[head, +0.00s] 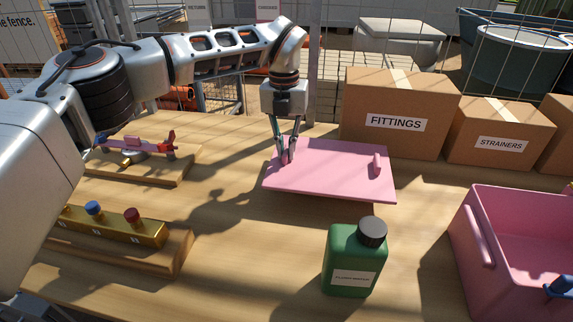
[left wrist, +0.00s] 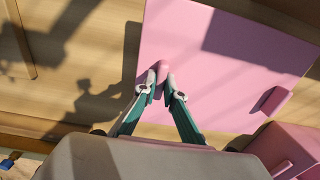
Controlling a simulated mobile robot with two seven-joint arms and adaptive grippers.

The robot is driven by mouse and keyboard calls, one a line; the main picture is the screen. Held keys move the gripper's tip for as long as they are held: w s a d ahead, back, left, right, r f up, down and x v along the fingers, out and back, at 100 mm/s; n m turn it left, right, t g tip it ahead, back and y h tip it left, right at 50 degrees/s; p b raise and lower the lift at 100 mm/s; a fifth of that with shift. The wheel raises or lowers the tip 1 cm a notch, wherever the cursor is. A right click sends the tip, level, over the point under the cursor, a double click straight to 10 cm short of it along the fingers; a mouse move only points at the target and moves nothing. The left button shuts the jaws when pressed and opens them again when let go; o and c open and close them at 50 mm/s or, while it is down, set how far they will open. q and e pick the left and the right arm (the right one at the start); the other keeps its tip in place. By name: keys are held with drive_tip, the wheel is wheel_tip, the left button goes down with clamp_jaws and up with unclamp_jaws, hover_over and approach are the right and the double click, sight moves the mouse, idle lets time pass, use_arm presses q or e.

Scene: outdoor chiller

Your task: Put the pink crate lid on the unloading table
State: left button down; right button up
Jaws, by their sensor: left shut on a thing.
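The pink crate lid (head: 335,175) is a flat pink panel with two small raised grips, lying level at or just above the wooden table top (head: 225,235); I cannot tell if it touches. My left gripper (head: 287,160) points down at the lid's left part and is shut on a grip there. In the left wrist view the fingertips (left wrist: 162,84) close around that pink grip, and the lid (left wrist: 215,60) spreads beyond them. The other grip (head: 377,163) is free at the right. The open pink crate (head: 482,235) stands at the right. My right gripper is not in view.
A green bottle (head: 352,260) with a black cap stands in front of the lid. Cardboard boxes marked FITTINGS (head: 395,105) and STRAINERS (head: 497,135) stand behind. Left are a brass manifold (head: 115,226) and a pink-handled valve (head: 135,147) on wooden boards. Bare table lies between.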

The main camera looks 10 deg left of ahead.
sight(286, 164)
use_arm(q)
drive_tip(key=shift+f, duration=2.55)
drive_tip(key=c, duration=2.1)
unclamp_jaws()
drive_tip(key=shift+c, duration=0.2)
wheel_tip(286, 164, up, 12)
drive_tip(key=shift+a+r, duration=0.1)
